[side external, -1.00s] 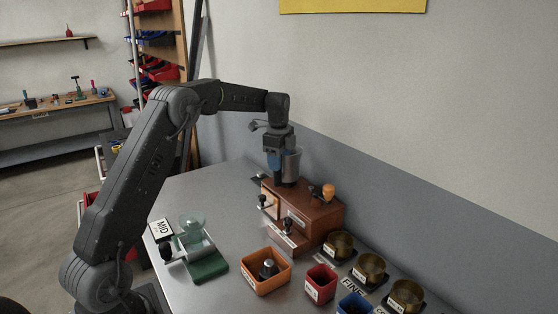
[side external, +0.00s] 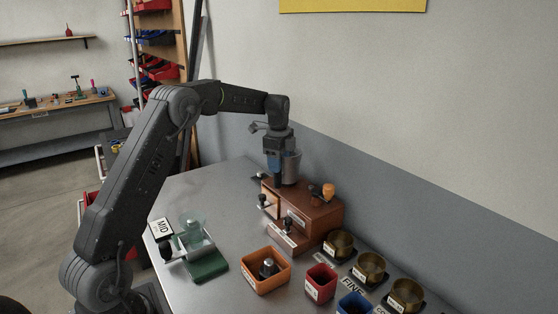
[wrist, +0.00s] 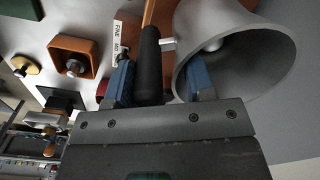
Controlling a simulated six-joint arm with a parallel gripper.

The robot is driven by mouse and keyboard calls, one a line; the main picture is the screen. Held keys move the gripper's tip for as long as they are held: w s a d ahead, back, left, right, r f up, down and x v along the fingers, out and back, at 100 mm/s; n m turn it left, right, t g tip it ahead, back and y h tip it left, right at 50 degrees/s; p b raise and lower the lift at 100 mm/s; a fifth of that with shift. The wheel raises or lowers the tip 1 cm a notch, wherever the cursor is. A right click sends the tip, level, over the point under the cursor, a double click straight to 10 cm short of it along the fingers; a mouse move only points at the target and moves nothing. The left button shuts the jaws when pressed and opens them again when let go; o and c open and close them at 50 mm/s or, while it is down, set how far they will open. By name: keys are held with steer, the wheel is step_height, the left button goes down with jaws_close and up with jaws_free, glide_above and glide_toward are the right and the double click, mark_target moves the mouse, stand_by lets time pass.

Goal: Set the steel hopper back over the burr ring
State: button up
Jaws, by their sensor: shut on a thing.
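The steel hopper (side external: 291,168) is a grey flared cup, held at the top of the brown wooden grinder (side external: 305,215). In the wrist view the hopper (wrist: 265,55) fills the upper right, its wide mouth facing the camera. My gripper (side external: 275,172) is above the back left of the grinder. In the wrist view its blue fingers (wrist: 160,85) are shut on a black handle (wrist: 149,65) at the hopper's side. The burr ring is hidden behind the hopper and gripper. I cannot tell whether the hopper touches the grinder's top.
An orange knob (side external: 328,191) stands on the grinder's top right. An orange bin (side external: 250,280), a red bin (side external: 320,283), a blue bin (side external: 355,304) and brass cups (side external: 370,267) stand in front. A green-based device (side external: 207,266) is left. The wall is close behind.

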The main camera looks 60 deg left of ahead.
steer(key=shift+f, duration=0.7)
steer(key=o, duration=1.1)
step_height(320, 180, up, 14)
steer(key=shift+s+f, duration=0.15)
